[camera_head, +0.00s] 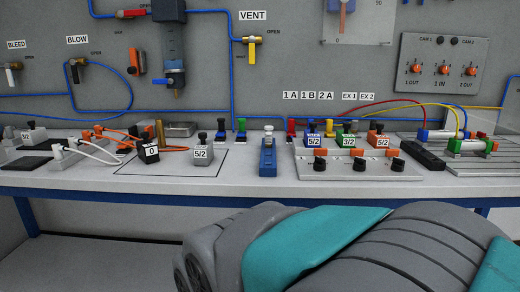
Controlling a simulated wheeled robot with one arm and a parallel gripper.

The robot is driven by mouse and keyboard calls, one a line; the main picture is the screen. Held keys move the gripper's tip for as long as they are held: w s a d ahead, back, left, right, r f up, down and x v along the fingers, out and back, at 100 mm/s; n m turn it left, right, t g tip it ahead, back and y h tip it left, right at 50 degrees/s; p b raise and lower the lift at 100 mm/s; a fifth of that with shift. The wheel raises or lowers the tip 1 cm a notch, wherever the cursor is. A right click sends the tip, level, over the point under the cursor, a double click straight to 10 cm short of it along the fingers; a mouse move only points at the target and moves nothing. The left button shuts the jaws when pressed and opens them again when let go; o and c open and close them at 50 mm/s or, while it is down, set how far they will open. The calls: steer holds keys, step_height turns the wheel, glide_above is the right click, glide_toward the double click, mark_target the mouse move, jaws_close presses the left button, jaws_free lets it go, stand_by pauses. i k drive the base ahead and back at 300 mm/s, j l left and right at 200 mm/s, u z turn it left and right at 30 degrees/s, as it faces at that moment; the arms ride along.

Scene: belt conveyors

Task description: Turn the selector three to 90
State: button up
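Three small black knobs stand in a row along the front of a grey board: left (320,164), middle (358,164) and right (397,164). Three orange knobs are on a grey wall plate at the upper right: left (416,69), middle (443,69) and right (471,70). No label naming selector three is readable, so I cannot tell which knob it is. The knob angles are too small to read. My grey and teal arm fills the bottom right, in front of the bench edge. My gripper is not visible.
The board (300,160) also carries valve blocks labelled 5/2, 3/2 and 5/2. A blue block (268,157) stands left of it, and a black block (423,155) lies to its right. Blue, red and yellow hoses run behind. The bench front (230,180) is mostly clear.

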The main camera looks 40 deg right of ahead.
mark_target(398, 165)
steer(key=z, duration=1.7)
